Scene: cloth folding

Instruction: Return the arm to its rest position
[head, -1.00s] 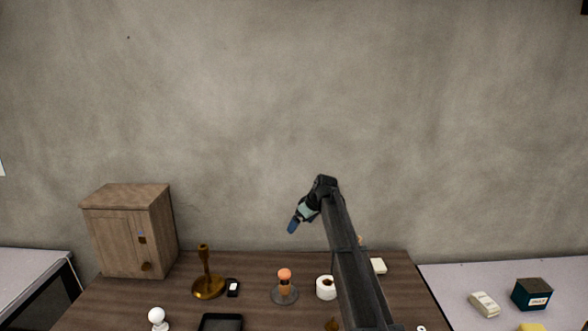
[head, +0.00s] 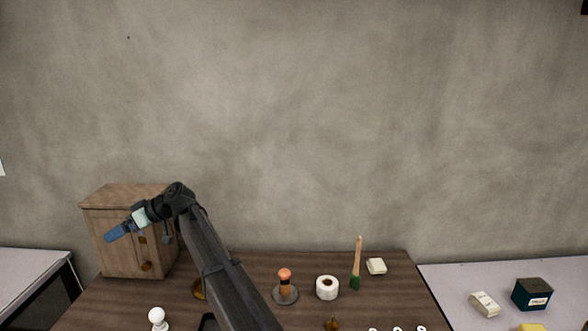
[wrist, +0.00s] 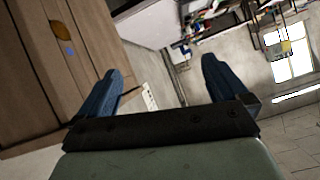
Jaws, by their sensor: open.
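My gripper (head: 115,234) is raised at the left of the head view, in front of the wooden cabinet (head: 107,243). Its blue fingers point left and slightly down. In the wrist view the two blue fingers (wrist: 160,88) stand wide apart with nothing between them. The cabinet's wooden front (wrist: 45,60) with a brass knob shows at the left of the wrist view. No cloth can be made out.
On the brown table (head: 260,262) stand a white bulb-like object (head: 157,317), an orange-topped stamp-like object (head: 285,287), a white roll (head: 327,288), a green-tipped brush (head: 356,268) and a white block (head: 376,266). A dark blue box (head: 532,294) sits on the right-hand surface.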

